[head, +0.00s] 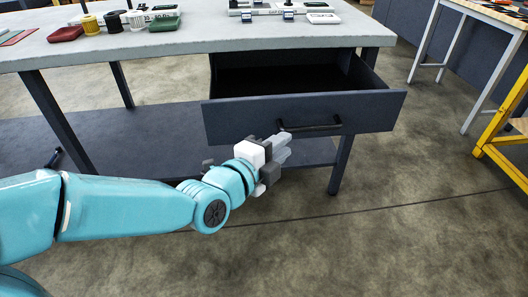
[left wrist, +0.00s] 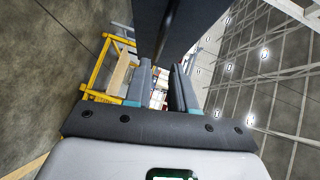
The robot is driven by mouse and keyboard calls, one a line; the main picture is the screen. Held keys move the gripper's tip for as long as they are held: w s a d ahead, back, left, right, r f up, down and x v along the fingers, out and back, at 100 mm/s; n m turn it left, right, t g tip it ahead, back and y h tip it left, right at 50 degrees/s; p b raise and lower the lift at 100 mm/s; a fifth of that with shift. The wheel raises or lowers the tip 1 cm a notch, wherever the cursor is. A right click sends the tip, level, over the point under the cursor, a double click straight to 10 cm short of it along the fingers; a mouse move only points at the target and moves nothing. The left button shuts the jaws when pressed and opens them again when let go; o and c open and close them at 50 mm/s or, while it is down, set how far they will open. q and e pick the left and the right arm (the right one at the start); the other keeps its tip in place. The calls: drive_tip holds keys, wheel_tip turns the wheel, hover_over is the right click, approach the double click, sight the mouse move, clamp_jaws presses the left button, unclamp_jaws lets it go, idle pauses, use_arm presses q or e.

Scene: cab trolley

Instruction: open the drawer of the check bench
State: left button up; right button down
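The check bench (head: 200,38) has a grey top and dark legs. Its dark drawer (head: 240,118) stands pulled out, with the dark inside showing behind the front panel. A black bar handle (head: 318,128) runs across that front. My left gripper (head: 283,146) is just in front of the panel, beside and slightly below the handle's left end. In the left wrist view, its two fingers (left wrist: 161,85) are apart with a visible gap and nothing clearly held between them. The dark drawer front (left wrist: 185,25) and handle (left wrist: 166,32) are beyond the fingertips. My right gripper is not in view.
On the bench top are a red item (head: 66,34), a yellow spool (head: 90,24), and several small parts. A dark lower shelf (head: 140,135) lies under the bench. A yellow frame (head: 500,125) and another table (head: 500,12) stand at right. The floor in front is clear.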

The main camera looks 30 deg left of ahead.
use_arm(q)
drive_tip(key=b+v, duration=0.1)
drive_tip(key=v, duration=0.4)
drive_tip(key=shift+s+a, duration=0.1)
drive_tip(key=shift+s, duration=0.25)
